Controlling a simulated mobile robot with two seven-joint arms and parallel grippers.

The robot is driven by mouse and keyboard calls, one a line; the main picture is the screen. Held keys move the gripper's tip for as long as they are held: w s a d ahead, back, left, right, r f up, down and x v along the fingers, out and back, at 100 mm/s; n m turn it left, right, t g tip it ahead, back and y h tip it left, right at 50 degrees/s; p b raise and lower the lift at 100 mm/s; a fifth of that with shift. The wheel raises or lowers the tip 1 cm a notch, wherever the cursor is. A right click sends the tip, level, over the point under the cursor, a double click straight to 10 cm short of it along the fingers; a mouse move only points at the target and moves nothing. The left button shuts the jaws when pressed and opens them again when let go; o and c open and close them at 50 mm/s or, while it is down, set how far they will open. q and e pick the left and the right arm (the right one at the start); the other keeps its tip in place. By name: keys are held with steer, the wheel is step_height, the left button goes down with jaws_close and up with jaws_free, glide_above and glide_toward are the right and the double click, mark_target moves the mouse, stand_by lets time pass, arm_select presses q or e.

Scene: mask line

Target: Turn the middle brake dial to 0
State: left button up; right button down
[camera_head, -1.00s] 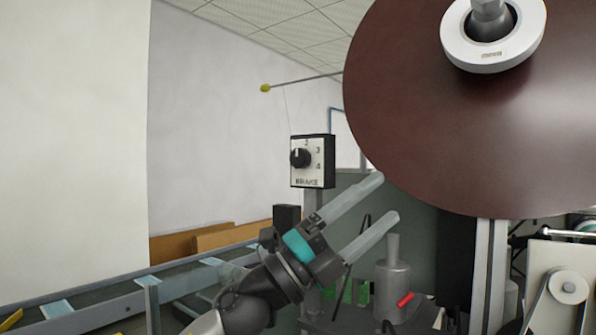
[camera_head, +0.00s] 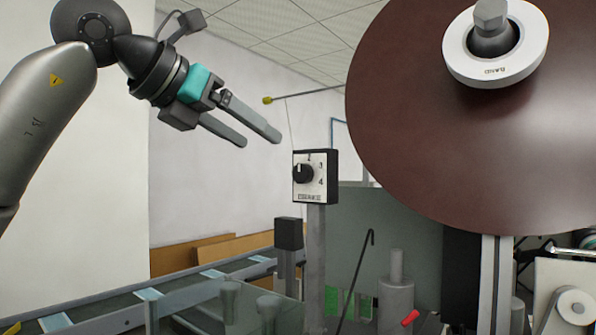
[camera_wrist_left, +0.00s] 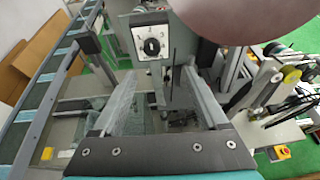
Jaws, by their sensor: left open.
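The brake dial (camera_head: 303,173) is a black round knob on a white-faced box marked BRAKE (camera_head: 316,190), on a grey post. Its white mark seems to point up; numbers 3 and 4 show at its right. The dial also shows in the left wrist view (camera_wrist_left: 151,46), beyond the fingers. My left gripper (camera_head: 260,139) is open and empty, up and to the left of the box, apart from it. In the left wrist view its two fingers (camera_wrist_left: 157,92) spread below the dial. My right gripper cannot be made out; only a bit of what may be that arm shows at the right edge.
A large dark red disc (camera_head: 440,130) with a white hub (camera_head: 495,42) stands close to the right of the box. A thin rod with a yellow tip (camera_head: 267,100) sticks out above it. A conveyor (camera_head: 90,310) runs at lower left. A black hooked rod (camera_head: 358,270) stands below right.

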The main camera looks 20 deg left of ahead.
mark_target(299, 173)
arm_select(q)
steer(key=shift+y, duration=0.4)
steer(key=p+x, duration=0.1)
steer(key=x, duration=0.3)
steer(key=p+x, duration=0.1)
steer(key=x, duration=0.4)
steer(key=a+p+x, duration=0.1)
steer(key=x, duration=0.4)
steer(key=shift+w+d, duration=0.1)
steer(key=shift+w, duration=0.35)
steer(key=shift+c, duration=0.3)
steer(key=shift+r, duration=0.1)
jaws_close()
